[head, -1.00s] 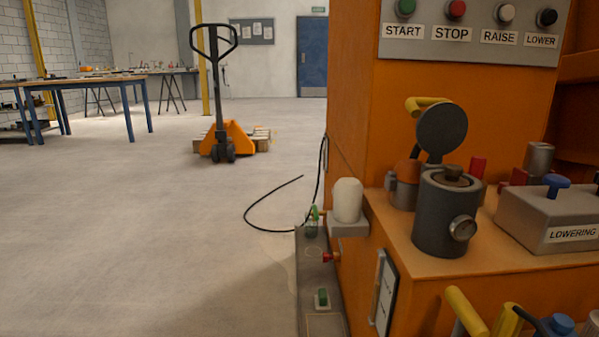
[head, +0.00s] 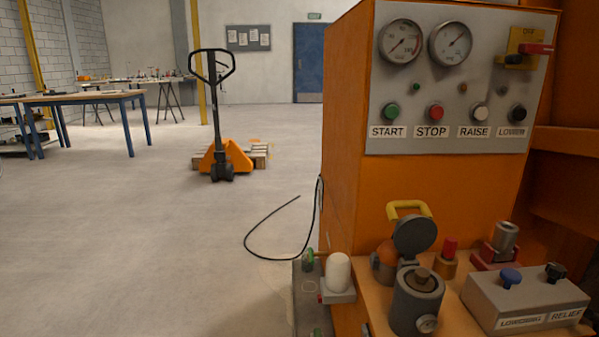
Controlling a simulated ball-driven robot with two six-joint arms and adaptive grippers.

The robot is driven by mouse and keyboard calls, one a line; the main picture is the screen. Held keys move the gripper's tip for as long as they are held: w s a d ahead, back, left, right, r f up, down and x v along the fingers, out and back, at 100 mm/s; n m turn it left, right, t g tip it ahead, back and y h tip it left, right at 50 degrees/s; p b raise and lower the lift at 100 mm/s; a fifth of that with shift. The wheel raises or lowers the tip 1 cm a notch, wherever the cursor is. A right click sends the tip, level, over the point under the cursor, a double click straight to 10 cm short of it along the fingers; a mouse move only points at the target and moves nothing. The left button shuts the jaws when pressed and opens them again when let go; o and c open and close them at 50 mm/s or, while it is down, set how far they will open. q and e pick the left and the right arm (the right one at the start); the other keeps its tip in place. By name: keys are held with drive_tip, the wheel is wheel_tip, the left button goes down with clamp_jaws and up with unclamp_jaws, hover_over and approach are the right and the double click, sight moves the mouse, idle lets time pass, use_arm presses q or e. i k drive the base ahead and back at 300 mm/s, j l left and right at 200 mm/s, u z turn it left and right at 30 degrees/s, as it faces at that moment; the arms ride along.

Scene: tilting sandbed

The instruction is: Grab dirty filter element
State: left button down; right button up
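A grey cylindrical housing (head: 413,309) stands on the orange machine's ledge at the lower right, with a small gauge on its side. Its round dark lid (head: 414,238) stands open behind it, below a yellow handle. A dark brown piece (head: 422,276) shows in the housing's open top; it may be the dirty filter element, but most of it is hidden inside. A clean-looking white cylinder (head: 338,272) stands upright on a small grey bracket left of the housing. Neither of my grippers is in view.
An orange machine (head: 345,170) carries a control panel (head: 470,95) with gauges and buttons. A grey valve block (head: 525,297) sits right of the housing. A black cable (head: 262,220) lies on the floor. A pallet truck (head: 222,155) stands farther back.

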sight(421, 280)
drive_tip(key=z, duration=1.1)
drive_tip(key=i+j+z, duration=0.1)
drive_tip(key=j+z, duration=0.3)
drive_tip(key=i+j+z, duration=0.1)
drive_tip(key=j+z, duration=0.15)
drive_tip(key=z, duration=0.15)
drive_tip(key=j+z, duration=0.8)
drive_tip(key=k+j+z, duration=0.15)
drive_tip(key=z, duration=0.25)
drive_tip(key=k+j, duration=0.15)
drive_tip(key=j, duration=0.3)
drive_tip(key=k+j+z, duration=0.15)
drive_tip(key=j, duration=0.3)
drive_tip(key=k+j, duration=0.2)
drive_tip(key=j, duration=0.25)
drive_tip(key=k+j+z, duration=0.1)
drive_tip(key=j, duration=0.3)
drive_tip(key=k+j+z, duration=0.1)
drive_tip(key=k+j, duration=0.2)
drive_tip(key=j, duration=0.1)
